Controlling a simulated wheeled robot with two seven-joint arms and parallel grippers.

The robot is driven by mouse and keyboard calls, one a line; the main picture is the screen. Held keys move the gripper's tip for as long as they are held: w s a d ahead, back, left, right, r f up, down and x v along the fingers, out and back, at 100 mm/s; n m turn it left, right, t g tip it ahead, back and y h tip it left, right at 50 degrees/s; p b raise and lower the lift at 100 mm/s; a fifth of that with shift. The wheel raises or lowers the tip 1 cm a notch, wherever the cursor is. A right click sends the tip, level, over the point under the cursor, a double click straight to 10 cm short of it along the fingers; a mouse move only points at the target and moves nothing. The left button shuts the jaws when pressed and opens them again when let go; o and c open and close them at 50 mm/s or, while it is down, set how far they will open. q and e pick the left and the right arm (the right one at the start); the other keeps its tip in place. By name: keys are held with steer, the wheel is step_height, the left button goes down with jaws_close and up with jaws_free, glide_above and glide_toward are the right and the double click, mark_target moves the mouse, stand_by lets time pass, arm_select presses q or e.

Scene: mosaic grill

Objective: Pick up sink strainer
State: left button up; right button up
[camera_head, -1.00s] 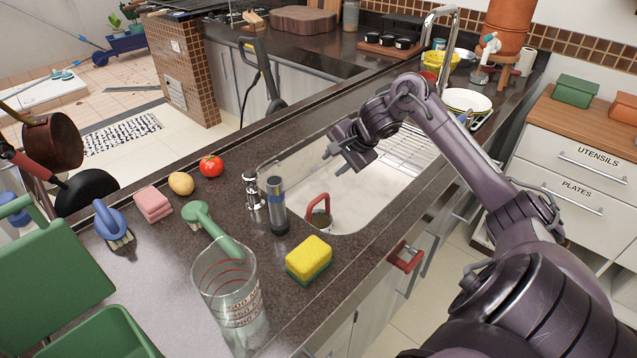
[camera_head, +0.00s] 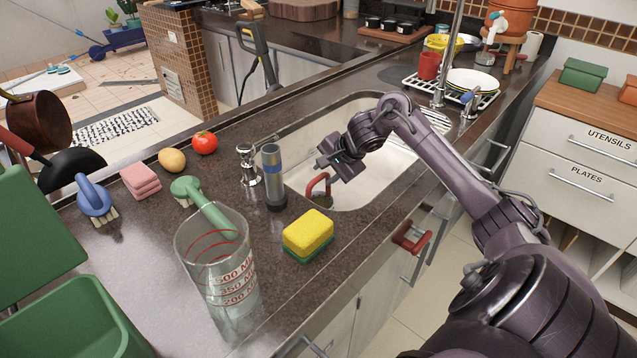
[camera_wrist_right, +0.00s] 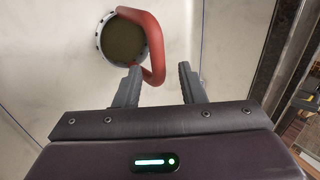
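The sink strainer (camera_head: 318,187) is a round piece with a thick red curved handle, at the near left end of the sink. In the right wrist view its grey rim and dark mesh (camera_wrist_right: 124,41) lie at the upper left. My right gripper (camera_head: 327,163) reaches into the sink just above and to the right of the strainer. In the wrist view the gripper (camera_wrist_right: 159,82) is open, and the red handle's near bend shows between the fingertips, close to the left one. I cannot tell whether they touch. My left gripper is out of view.
The sink basin (camera_head: 370,192) is otherwise clear around the strainer. A yellow sponge (camera_head: 308,232) and a measuring jug (camera_head: 222,270) are on the near counter. Dishes (camera_head: 472,82) stand beyond the sink.

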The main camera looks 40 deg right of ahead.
steer(key=shift+x, duration=1.45)
steer(key=shift+s, duration=0.1)
jaws_close()
